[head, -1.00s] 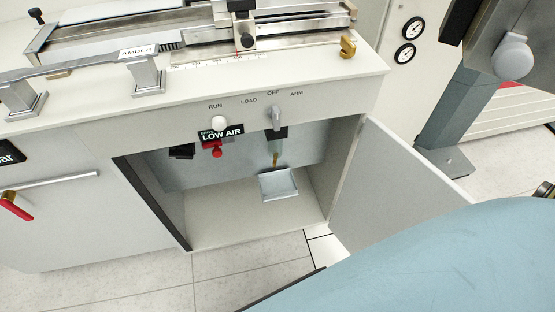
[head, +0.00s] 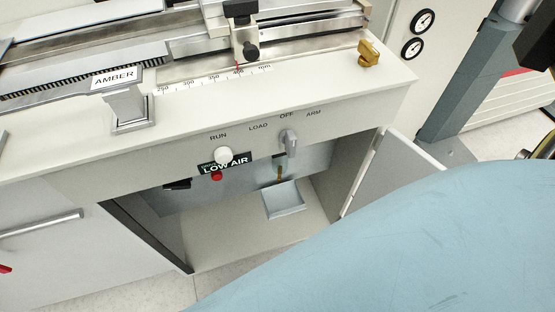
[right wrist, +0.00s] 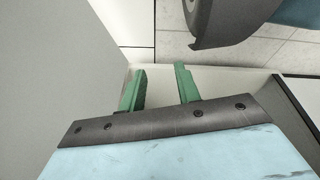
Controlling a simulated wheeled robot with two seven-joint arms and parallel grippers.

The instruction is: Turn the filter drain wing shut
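The open cabinet under the console shows in the head view. The filter body above the wing is mostly hidden behind the console front and the grey selector lever (head: 290,142). Whether the wing is turned open or shut is too small to tell. My right gripper (right wrist: 159,70) has green fingers, spread apart with nothing between them, near a pale panel and floor. My left gripper is in neither current view.
The cabinet door (head: 395,180) stands open on the right. A white knob (head: 223,155), a LOW AIR label (head: 226,163) and a red button (head: 216,176) are left of the lever. A brass block (head: 369,54) sits on the console top. My blue arm covers the lower right.

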